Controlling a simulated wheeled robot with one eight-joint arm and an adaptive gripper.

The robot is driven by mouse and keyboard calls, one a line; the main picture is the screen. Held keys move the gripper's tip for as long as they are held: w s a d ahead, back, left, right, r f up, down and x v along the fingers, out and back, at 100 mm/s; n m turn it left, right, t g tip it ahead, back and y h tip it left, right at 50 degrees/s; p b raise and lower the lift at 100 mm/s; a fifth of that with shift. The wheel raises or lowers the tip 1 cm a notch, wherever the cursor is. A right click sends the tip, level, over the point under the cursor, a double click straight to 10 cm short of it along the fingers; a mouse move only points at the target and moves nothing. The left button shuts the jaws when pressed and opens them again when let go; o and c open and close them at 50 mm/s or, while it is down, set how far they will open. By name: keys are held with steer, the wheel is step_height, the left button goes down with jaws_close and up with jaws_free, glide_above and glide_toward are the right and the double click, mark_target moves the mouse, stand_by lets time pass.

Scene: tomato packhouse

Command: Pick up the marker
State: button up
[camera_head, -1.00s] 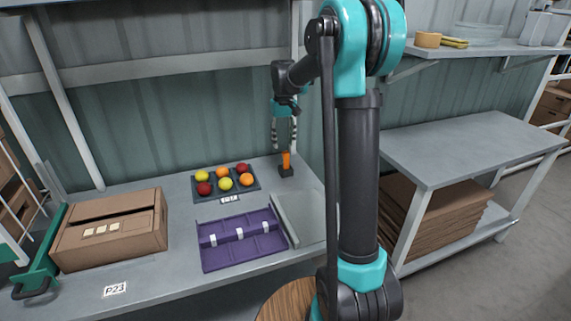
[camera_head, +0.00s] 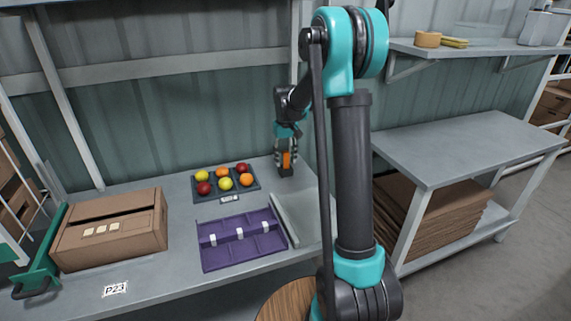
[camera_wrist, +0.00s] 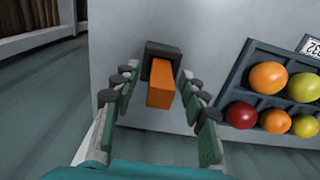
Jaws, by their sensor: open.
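The marker (camera_wrist: 161,84) is an orange block-like piece standing in a small dark holder (camera_wrist: 163,49). In the head view the marker (camera_head: 287,159) stands upright at the back of the workbench, right of the tomato tray, partly covered by my fingers. My gripper (camera_wrist: 163,98) is open, its fingers on either side of the marker with gaps visible in the wrist view. In the head view my gripper (camera_head: 286,163) is pointed down over the marker.
A dark tray (camera_head: 227,194) of red, orange and yellow tomatoes lies close left of the marker. A cardboard box (camera_head: 140,238) stands at left.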

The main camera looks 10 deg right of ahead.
jaws_close()
step_height(320, 180, up, 25)
stand_by(1.7)
stand_by(0.3)
